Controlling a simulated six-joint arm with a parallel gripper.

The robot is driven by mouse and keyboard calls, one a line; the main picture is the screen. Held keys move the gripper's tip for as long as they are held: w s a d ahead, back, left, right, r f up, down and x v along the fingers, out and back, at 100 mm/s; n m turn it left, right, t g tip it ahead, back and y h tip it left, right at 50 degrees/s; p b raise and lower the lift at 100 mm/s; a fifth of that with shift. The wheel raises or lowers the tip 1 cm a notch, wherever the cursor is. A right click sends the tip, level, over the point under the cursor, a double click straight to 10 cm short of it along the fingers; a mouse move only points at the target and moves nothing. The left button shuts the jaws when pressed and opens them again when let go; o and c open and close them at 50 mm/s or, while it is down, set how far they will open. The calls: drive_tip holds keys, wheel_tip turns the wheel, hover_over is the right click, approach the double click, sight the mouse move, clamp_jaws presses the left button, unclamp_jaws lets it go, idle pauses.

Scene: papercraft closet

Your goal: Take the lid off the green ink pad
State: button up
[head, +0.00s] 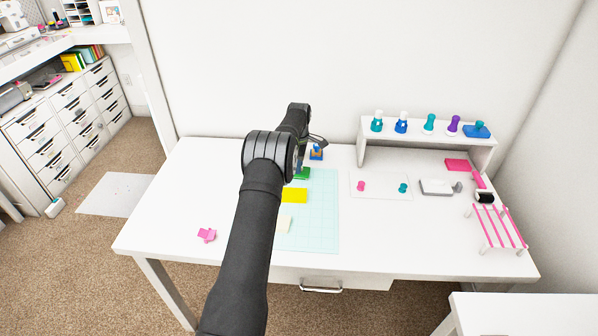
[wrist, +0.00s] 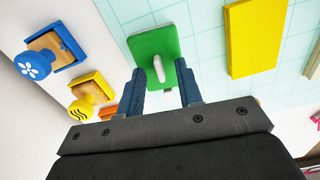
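The green ink pad (wrist: 152,47) shows in the wrist view with a small pale handle (wrist: 159,68) on top of its green lid. In the head view the green pad (head: 302,174) lies near the back left of the light teal mat and is partly hidden by my arm. My gripper (wrist: 159,80) is open, with its two blue fingers apart near the handle, one on each side of it in the picture. Nothing is held. I cannot tell how far the fingertips are above the pad. My gripper is hidden behind my arm in the head view.
Blue (wrist: 49,56) and yellow (wrist: 92,95) stamps lie left of the pad in the wrist view. A yellow block (wrist: 253,37) lies right of it on the mat (head: 320,220). A pink item (head: 207,235) is at the front left of the table. A shelf (head: 430,134) holds several coloured stamps.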

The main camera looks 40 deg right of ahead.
drive_tip(key=shift+f, duration=0.25)
clamp_jaws()
drive_tip(key=shift+r, duration=0.1)
